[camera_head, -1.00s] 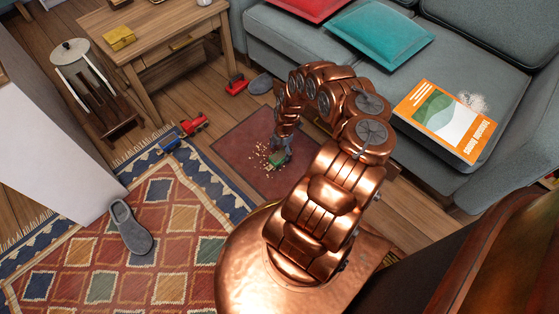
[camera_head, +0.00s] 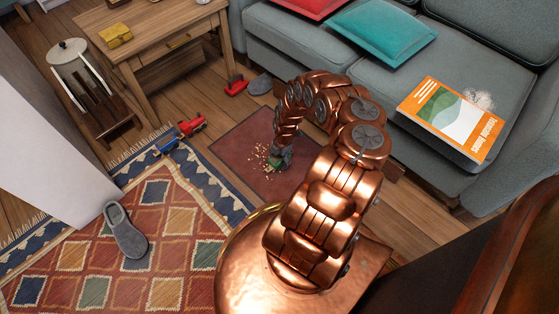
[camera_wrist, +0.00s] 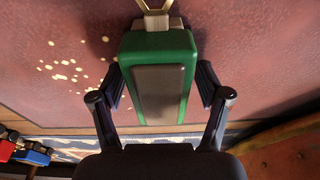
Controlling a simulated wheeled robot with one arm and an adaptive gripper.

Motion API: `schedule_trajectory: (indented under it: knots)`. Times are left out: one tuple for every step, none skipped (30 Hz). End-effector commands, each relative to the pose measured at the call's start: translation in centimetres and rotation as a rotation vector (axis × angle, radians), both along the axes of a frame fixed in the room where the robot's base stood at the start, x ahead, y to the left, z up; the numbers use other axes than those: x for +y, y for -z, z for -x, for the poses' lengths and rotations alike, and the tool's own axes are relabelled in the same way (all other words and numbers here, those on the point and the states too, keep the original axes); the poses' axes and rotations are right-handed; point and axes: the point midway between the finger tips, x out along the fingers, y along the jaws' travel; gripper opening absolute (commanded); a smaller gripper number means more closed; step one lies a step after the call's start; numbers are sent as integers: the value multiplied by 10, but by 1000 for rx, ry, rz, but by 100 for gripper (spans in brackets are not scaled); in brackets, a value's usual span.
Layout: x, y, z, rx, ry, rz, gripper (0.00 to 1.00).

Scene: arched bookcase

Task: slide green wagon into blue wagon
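The green wagon (camera_wrist: 143,51) has a grey-brown top panel and a metal hook at its far end. It sits on the dark red mat. It also shows small in the head view (camera_head: 274,163) under my gripper (camera_head: 279,158). In the wrist view my gripper (camera_wrist: 161,86) has one finger on each side of the wagon, with a narrow gap visible at the sides. The blue wagon (camera_head: 166,145) stands on the patterned rug's edge, in line with a red engine (camera_head: 192,127). Its blue body also shows at lower left in the wrist view (camera_wrist: 33,157).
Pale crumbs (camera_wrist: 75,70) lie on the red mat (camera_head: 236,148) left of the green wagon. A grey slipper (camera_head: 125,230) lies on the patterned rug (camera_head: 150,235). A wooden table (camera_head: 150,48) and a grey sofa (camera_head: 300,55) stand behind.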

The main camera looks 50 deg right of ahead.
Motion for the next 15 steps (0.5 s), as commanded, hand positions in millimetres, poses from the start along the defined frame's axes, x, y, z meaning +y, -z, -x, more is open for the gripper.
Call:
schedule_trajectory:
  knots:
    - [0, 0, 0, 0, 0, 0, 67]
    - [0, 0, 0, 0, 0, 0, 64]
    - [0, 0, 0, 0, 0, 0, 59]
    - [0, 0, 0, 0, 0, 0, 56]
    - [0, 0, 0, 0, 0, 0, 53]
    - [0, 0, 0, 0, 0, 0, 49]
    - [0, 0, 0, 0, 0, 0, 46]
    - [0, 0, 0, 0, 0, 0, 43]
    - [0, 0, 0, 0, 0, 0, 39]
    - [0, 0, 0, 0, 0, 0, 35]
    - [0, 0, 0, 0, 0, 0, 32]
    - [0, 0, 0, 0, 0, 0, 28]
    - [0, 0, 0, 0, 0, 0, 25]
    - [0, 0, 0, 0, 0, 0, 22]
    - [0, 0, 0, 1, 0, 0, 18]
